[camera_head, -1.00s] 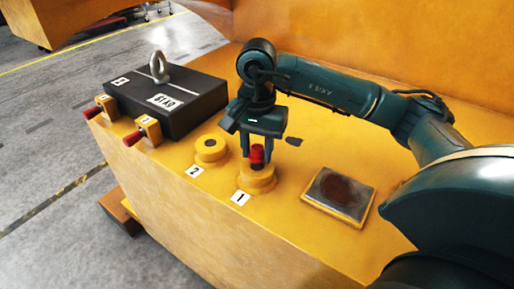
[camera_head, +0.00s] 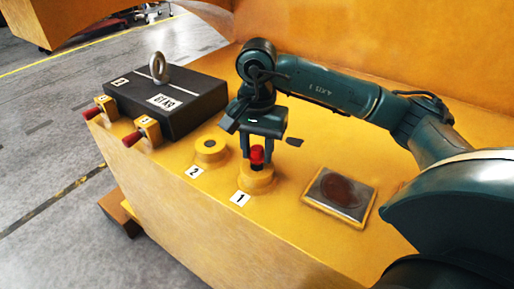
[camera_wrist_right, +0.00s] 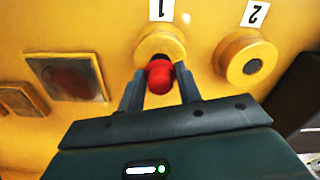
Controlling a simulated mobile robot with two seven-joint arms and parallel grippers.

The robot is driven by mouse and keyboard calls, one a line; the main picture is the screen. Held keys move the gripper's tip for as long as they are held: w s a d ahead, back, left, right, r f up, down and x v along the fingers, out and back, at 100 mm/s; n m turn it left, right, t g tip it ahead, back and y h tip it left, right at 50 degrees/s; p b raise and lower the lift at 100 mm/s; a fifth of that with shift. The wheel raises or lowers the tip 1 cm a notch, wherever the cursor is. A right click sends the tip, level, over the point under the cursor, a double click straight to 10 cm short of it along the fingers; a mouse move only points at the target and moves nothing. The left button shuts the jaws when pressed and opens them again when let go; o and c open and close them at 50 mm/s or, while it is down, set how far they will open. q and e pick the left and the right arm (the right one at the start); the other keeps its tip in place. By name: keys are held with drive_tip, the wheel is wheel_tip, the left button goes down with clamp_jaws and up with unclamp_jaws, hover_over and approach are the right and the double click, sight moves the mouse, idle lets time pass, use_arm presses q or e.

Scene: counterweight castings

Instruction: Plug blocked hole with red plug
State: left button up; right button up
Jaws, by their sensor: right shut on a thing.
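A red plug (camera_head: 257,154) is held between the fingers of my right gripper (camera_head: 257,158). It stands upright at the yellow boss labelled 1 (camera_head: 258,180); its dark lower part meets the top of the boss, and I cannot tell how deep it sits. In the right wrist view the red plug (camera_wrist_right: 159,76) lies between the fingertips, in front of boss 1 (camera_wrist_right: 150,46). The yellow boss labelled 2 (camera_head: 210,151) has a dark centre and stands left of the gripper. My left gripper is not in view.
A black block (camera_head: 180,103) with a metal ring (camera_head: 158,68) lies at the left. Two red-tipped yellow fittings (camera_head: 147,131) stand along its front. A framed dark plate (camera_head: 340,193) is right of boss 1. The casting's front edge drops to the floor.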

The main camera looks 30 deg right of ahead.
sight(257, 148)
use_arm(q)
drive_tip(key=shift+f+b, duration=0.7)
drive_tip(key=shift+b, duration=0.45)
use_arm(e)
drive_tip(key=shift+f, duration=1.2)
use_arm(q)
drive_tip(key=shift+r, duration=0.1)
use_arm(e)
drive_tip(key=o, duration=1)
drive_tip(key=shift+o, duration=0.2)
drive_tip(key=shift+r, duration=0.1)
wheel_tip(257, 148, up, 12)
drive_tip(key=shift+r+p, duration=0.2)
drive_tip(key=shift+p, duration=0.6)
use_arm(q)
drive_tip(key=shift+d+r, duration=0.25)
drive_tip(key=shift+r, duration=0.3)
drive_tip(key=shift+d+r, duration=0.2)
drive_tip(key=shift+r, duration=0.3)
use_arm(e)
drive_tip(key=shift+r, duration=0.4)
